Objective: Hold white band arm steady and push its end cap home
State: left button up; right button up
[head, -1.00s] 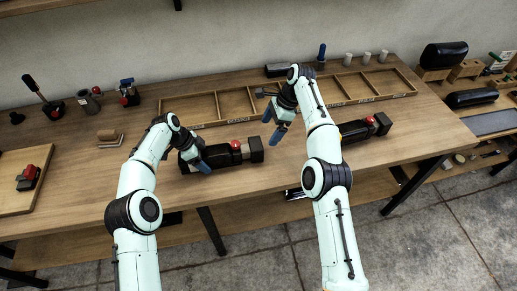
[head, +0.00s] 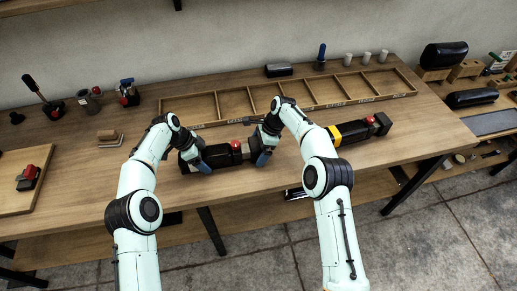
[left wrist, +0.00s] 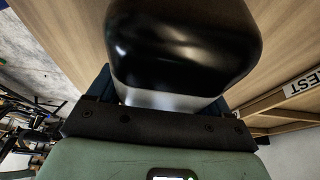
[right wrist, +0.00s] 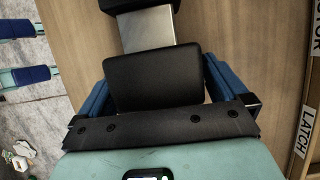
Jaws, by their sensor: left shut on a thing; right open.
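The white band arm (head: 221,156) is a black padded piece with a red knob, lying on the bench in the head view. My left gripper (head: 199,162) is shut on its left end. In the left wrist view the black pad (left wrist: 180,45) and its white band (left wrist: 170,98) sit between the fingers. My right gripper (head: 263,155) is open at the arm's right end. In the right wrist view the black end cap (right wrist: 153,80) lies between the open fingers. A bare metal bar (right wrist: 146,30) shows between cap and arm body.
A similar arm with a yellow band (head: 353,131) lies to the right. Behind is a long wooden tray with labelled compartments (head: 190,124). A black pad (head: 278,70) and a blue-handled tool (head: 321,56) stand behind the tray. A board with a red-and-black part is at far left.

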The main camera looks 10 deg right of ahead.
aim_at(253, 143)
pick_arm(q)
jog(key=shift+r, duration=0.1)
pick_arm(e)
jog(key=c, duration=1.4)
pick_arm(q)
jog(key=shift+d, duration=0.1)
pick_arm(e)
jog(key=shift+a, duration=1.85)
jog(key=o, duration=1.4)
jog(key=shift+w+d+r, duration=0.1)
jog(key=shift+d+r, duration=0.25)
jog(key=shift+r, duration=0.15)
jog(key=v, duration=1.1)
pick_arm(q)
jog(key=o, duration=1.5)
